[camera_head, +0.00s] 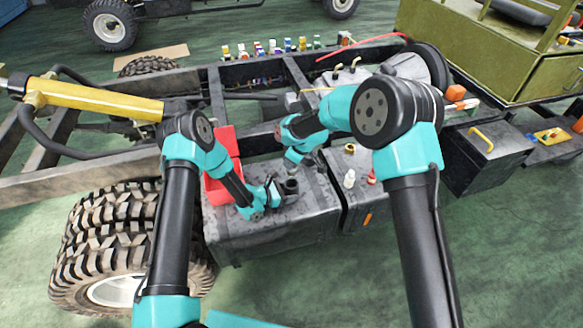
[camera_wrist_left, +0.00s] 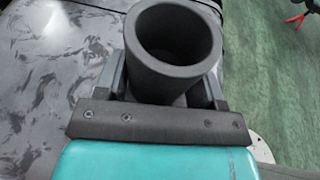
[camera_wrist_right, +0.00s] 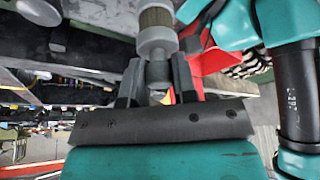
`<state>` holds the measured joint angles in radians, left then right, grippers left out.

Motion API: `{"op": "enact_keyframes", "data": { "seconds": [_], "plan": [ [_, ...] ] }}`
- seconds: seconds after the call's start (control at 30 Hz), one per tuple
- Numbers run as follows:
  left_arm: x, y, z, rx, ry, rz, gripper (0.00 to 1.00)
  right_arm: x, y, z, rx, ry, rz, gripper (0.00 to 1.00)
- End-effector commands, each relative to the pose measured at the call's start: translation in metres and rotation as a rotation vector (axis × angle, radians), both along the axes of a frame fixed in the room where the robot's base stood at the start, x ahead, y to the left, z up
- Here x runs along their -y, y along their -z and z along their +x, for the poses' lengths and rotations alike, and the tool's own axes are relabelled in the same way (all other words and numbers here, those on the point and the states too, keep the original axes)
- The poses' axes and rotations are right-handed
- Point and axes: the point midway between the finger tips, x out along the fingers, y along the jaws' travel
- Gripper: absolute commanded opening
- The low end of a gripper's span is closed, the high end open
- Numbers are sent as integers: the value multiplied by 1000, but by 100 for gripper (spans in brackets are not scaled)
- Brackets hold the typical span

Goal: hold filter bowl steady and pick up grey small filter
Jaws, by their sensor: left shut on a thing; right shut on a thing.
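The filter bowl (camera_wrist_left: 160,78) is a dark grey, open-topped cylinder with a thick rim. My left gripper (camera_head: 275,190) is shut around its side, and the bowl (camera_head: 291,186) appears upright, low over the black tank top. Its inside looks empty in the left wrist view. The grey small filter (camera_wrist_right: 157,42) has a light grey collar and a brownish mesh part. My right gripper (camera_wrist_right: 155,80) is shut on its narrower grey end. In the head view the right gripper (camera_head: 303,158) is just above and behind the bowl; the filter is hard to make out there.
The black tank (camera_head: 270,235) lies under both grippers. A red tray (camera_head: 222,168) is left of the bowl. A small white bottle (camera_head: 349,179) and a red item (camera_head: 371,177) stand to the right. A yellow cylinder (camera_head: 95,100) and a large tyre (camera_head: 95,240) are at left.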

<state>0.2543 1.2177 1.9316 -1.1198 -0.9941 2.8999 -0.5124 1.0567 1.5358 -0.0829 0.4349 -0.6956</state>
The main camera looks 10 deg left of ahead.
Motion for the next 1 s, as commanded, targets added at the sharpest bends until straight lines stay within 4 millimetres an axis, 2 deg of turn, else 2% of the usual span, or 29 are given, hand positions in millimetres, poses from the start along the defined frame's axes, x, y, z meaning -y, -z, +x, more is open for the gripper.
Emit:
{"op": "enact_keyframes", "data": {
  "seconds": [0.47,0.5,0.77,1.0],
  "plan": [
    [0,0,0,0,0,0,50,0,-2,0,0,0,0,3],
    [0,0,0,0,0,0,66,0,-2,0,0,0,0,3],
    [0,0,0,0,0,0,91,0,-2,0,0,0,-1,3],
    [0,0,0,0,0,0,93,0,-2,0,0,0,-1,3]
  ]
}}
